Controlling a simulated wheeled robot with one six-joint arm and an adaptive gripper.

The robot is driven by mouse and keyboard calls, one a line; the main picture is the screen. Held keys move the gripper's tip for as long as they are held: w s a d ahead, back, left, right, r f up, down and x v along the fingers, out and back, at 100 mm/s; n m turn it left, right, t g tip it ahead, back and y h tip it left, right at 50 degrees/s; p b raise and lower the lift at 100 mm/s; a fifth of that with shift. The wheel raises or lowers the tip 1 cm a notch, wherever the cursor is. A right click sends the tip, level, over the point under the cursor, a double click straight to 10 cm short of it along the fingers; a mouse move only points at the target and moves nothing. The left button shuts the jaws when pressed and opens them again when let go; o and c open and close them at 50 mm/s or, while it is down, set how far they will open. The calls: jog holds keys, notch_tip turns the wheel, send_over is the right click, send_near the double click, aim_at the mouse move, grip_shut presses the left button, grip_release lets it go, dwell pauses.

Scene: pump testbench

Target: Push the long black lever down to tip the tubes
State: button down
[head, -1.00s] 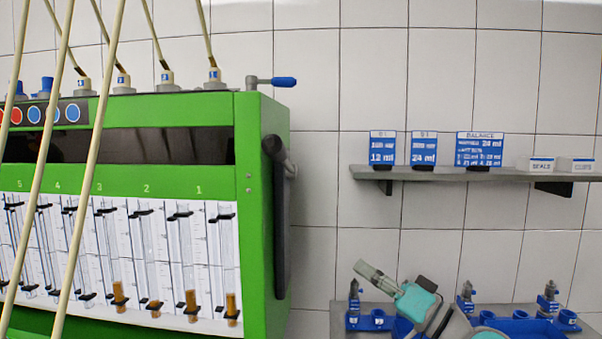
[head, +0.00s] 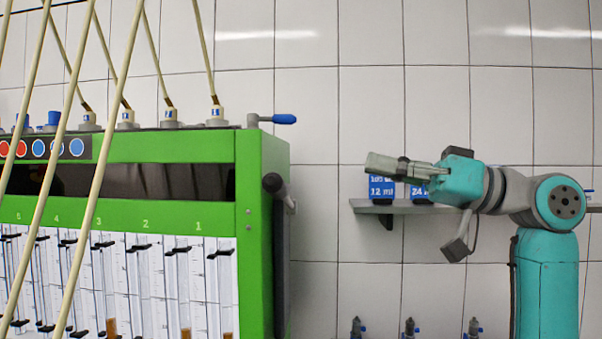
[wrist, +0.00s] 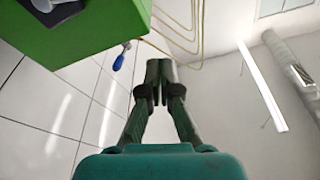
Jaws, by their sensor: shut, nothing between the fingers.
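The long black lever (head: 281,265) hangs along the right side of the green pump testbench (head: 262,230). Its rounded top end (head: 274,183) sticks out near the upper part of that side. Graduated tubes (head: 170,285) stand in the bench's front, some with brown liquid low in them. My gripper (head: 378,164) is shut and empty, right of the lever and apart from it, in front of the shelf signs and pointing left. In the wrist view my gripper (wrist: 159,75) has its fingertips together. The lever does not show clearly there.
A small blue-handled valve (head: 284,118) sits on the bench's top right corner. Pale hoses (head: 98,190) run down in front of the bench. A wall shelf (head: 360,206) with blue signs is behind my gripper. Open space lies between the bench and my gripper.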

jog(key=shift+s+r, duration=0.1)
jog(key=shift+r, duration=0.05)
jog(key=w+a+f, duration=0.1)
jog(key=a, duration=1)
jog(key=shift+w+a+f, duration=0.15)
jog(key=shift+w+a, duration=0.1)
jog(key=shift+w, duration=0.15)
